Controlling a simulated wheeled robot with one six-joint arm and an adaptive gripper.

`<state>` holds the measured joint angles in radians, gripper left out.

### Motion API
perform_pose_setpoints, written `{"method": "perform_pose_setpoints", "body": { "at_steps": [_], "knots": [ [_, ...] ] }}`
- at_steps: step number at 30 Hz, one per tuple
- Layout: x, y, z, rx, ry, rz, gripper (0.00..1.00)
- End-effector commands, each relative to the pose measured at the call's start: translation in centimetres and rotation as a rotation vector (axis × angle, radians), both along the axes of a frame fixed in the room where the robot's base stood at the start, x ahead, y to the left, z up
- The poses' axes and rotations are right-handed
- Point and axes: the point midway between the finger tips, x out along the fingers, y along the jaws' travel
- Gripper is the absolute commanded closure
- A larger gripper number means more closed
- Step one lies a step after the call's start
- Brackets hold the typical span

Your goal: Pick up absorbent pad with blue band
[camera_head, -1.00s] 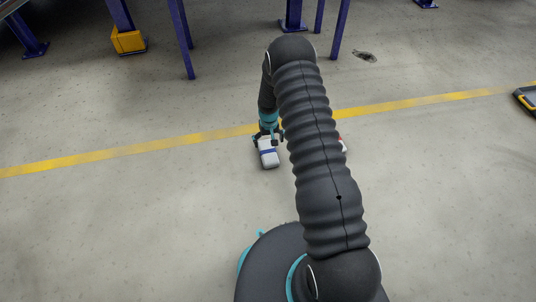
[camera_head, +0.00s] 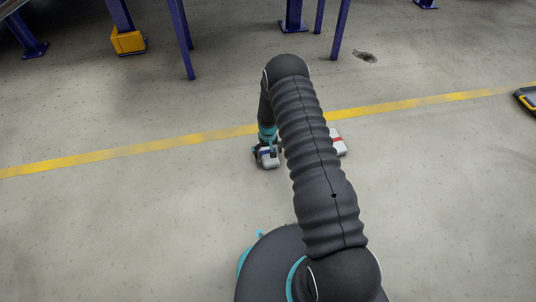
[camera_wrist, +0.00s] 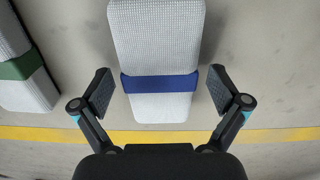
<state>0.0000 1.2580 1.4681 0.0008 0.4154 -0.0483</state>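The absorbent pad with the blue band (camera_wrist: 158,50) is a white textured block with a dark blue strip around it. In the wrist view it lies between the two fingers of my gripper (camera_wrist: 161,92). A finger stands on each side, with a visible gap to the pad. In the head view my gripper (camera_head: 266,155) is low over the pad (camera_head: 269,160), near the floor, and hides part of it. My gripper is open around the pad.
A white pad with a green band (camera_wrist: 22,66) lies to the left in the wrist view. In the head view a white pad with a red band (camera_head: 338,142) lies right of my arm. A yellow floor line (camera_head: 190,138) runs behind. Blue posts (camera_head: 182,40) stand farther back.

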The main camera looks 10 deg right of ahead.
Motion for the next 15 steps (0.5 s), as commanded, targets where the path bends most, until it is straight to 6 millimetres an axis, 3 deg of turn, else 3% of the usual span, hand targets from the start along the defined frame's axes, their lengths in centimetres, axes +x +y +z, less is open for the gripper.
{"method": "perform_pose_setpoints", "body": {
  "at_steps": [1, 6, 15],
  "knots": [
    [-0.01, 0.0, 0.0, 0.0, 0.0, 0.0, 0.2],
    [-0.02, 0.0, 0.0, 0.0, 0.0, 0.0, 0.62],
    [-0.03, 0.01, 0.06, 0.0, 0.001, 0.0, 0.62]
  ]
}}
